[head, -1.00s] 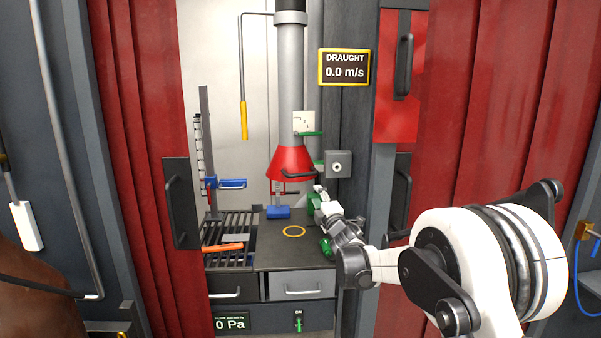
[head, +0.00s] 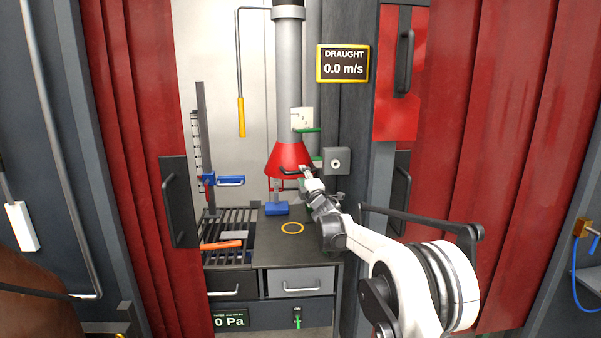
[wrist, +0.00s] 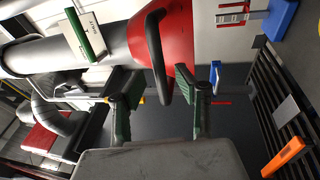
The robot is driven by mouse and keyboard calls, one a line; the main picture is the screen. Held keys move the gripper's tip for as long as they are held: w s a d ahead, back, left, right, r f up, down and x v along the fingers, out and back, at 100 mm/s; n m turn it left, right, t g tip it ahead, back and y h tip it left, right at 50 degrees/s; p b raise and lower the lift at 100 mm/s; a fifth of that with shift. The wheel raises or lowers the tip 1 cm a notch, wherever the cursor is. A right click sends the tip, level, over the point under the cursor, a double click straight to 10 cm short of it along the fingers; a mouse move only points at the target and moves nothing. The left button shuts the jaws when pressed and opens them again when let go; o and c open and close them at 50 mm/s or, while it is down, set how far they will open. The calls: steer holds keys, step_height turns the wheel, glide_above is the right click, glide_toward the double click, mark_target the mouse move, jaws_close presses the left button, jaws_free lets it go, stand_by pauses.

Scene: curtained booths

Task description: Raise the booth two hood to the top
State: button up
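The hood is a red cone (head: 288,160) at the bottom of a grey vertical duct (head: 289,85) inside the open booth. A dark curved handle (head: 289,172) juts from its lower front. My gripper (head: 306,178) is at the right end of this handle. In the wrist view the red hood (wrist: 177,30) fills the upper middle, and the black handle (wrist: 154,45) reaches down between the two fingers of my gripper (wrist: 160,78). The fingers are apart, with visible gaps on both sides of the handle. Whether either touches it I cannot tell.
A grey box with a round knob (head: 336,161) stands right of the hood. A blue block (head: 276,208) sits below it. A blue clamp (head: 230,181) is on the scale post at left. An orange-handled tool (head: 221,245) lies on the grate. Red curtains (head: 130,150) flank the booth.

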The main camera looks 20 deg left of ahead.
steer(key=shift+x, duration=1.45)
jaws_close()
